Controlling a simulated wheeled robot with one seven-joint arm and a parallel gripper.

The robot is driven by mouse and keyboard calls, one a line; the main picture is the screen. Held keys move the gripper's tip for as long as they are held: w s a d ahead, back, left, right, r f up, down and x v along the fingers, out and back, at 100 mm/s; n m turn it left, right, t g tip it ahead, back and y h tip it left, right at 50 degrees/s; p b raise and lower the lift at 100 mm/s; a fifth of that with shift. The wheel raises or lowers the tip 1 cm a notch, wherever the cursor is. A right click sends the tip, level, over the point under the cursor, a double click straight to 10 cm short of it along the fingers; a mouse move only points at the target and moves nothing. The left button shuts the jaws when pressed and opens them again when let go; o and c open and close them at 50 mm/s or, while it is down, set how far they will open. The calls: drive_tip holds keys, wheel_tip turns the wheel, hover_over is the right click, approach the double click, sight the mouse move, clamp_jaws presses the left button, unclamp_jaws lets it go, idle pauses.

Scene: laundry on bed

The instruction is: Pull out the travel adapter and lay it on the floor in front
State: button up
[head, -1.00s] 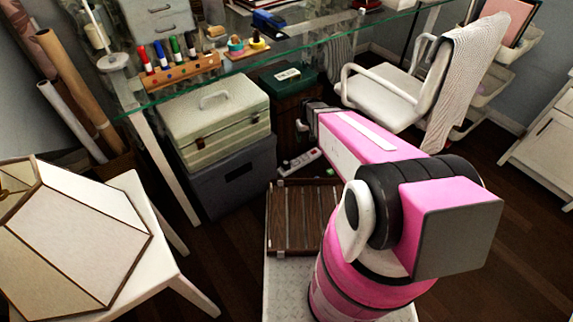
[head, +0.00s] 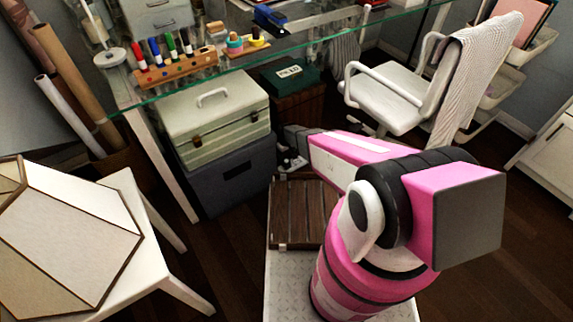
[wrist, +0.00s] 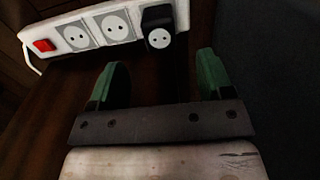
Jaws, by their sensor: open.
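The black travel adapter (wrist: 157,28) sits in the right end of a white power strip (wrist: 118,30) in the wrist view. Its face shows a round socket with two holes. My gripper (wrist: 159,78) is open, its two green-tipped fingers apart and empty. The adapter is just ahead of the gap between the fingers and does not appear to be between them.
A grey storage box (head: 233,178) with a pale toolbox (head: 214,116) on it stands left of the strip under the glass desk (head: 190,92). A white chair (head: 388,92) stands to the right. The strip has a red switch (wrist: 43,45). Dark wood floor (head: 236,235) is bare in front of the box.

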sight(286, 161)
idle(0.3)
drive_tip(key=shift+f, duration=4.45)
drive_tip(key=c, duration=1.3)
drive_tip(key=shift+r, duration=0.15)
drive_tip(key=shift+r, duration=2.9)
